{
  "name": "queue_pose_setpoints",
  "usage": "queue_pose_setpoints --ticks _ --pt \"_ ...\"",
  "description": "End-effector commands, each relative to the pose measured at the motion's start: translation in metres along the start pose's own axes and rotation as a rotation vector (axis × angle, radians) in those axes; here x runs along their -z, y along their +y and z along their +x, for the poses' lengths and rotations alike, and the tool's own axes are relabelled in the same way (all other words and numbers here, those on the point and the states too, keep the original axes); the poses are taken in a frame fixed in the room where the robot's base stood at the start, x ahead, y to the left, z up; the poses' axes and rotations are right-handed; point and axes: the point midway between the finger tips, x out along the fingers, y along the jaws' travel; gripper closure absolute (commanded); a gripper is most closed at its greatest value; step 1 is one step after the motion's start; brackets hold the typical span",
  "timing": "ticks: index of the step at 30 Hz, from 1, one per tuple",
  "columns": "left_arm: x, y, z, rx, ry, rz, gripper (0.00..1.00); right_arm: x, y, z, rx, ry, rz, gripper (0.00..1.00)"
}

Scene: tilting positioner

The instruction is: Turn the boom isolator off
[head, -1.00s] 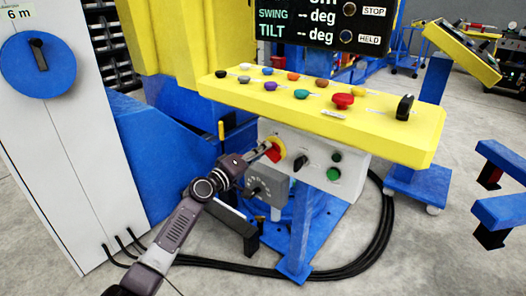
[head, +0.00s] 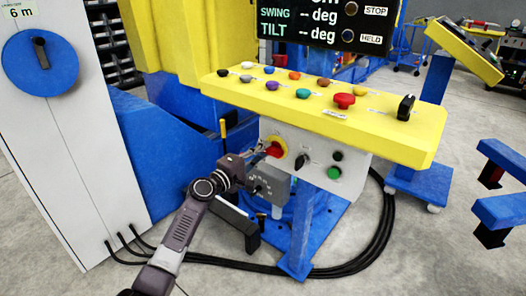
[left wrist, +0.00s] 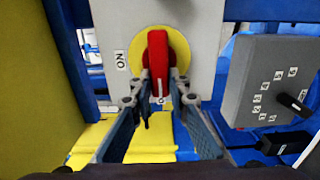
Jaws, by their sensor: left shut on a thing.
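The boom isolator is a red handle (head: 274,149) on a yellow disc (head: 283,142), on the grey panel under the yellow console. In the left wrist view the red handle (left wrist: 158,52) stands upright in the picture on its yellow disc (left wrist: 137,55). An ON label (left wrist: 121,61) is left of the disc; another label below is partly hidden. My left gripper (head: 261,151) is at the handle from the lower left. In the left wrist view its fingertips (left wrist: 158,84) are on both sides of the handle's lower end, shut on it. My right gripper is not in view.
A grey box with a dial (head: 268,185) sits just below the isolator, close to my left gripper. A black selector (head: 302,160) and a green button (head: 334,172) are to its right. The yellow console (head: 320,112) overhangs above. Black cables (head: 375,245) loop on the floor.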

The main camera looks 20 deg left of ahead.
Motion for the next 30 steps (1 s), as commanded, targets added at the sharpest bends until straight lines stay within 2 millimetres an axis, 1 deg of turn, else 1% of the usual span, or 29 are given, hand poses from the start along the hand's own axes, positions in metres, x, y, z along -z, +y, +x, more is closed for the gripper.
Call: queue_pose_setpoints --ticks 10,11,15,25,29,30 --pt "0.001 0.000 0.000 -0.002 0.002 -0.007 1.00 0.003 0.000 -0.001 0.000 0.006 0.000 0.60" --pt "0.001 0.000 0.000 -0.002 0.002 -0.007 0.81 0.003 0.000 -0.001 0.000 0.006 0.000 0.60" --pt "0.001 0.000 0.000 -0.001 0.002 -0.005 0.67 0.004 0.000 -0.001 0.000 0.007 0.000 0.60" --pt "0.001 -0.001 -0.003 0.000 0.001 -0.004 0.67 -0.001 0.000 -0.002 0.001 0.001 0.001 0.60" --pt "0.001 -0.001 -0.013 0.000 0.001 -0.003 0.67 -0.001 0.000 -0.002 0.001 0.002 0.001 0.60" --pt "0.001 -0.002 -0.019 0.001 0.002 -0.002 0.67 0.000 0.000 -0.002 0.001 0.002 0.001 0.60"
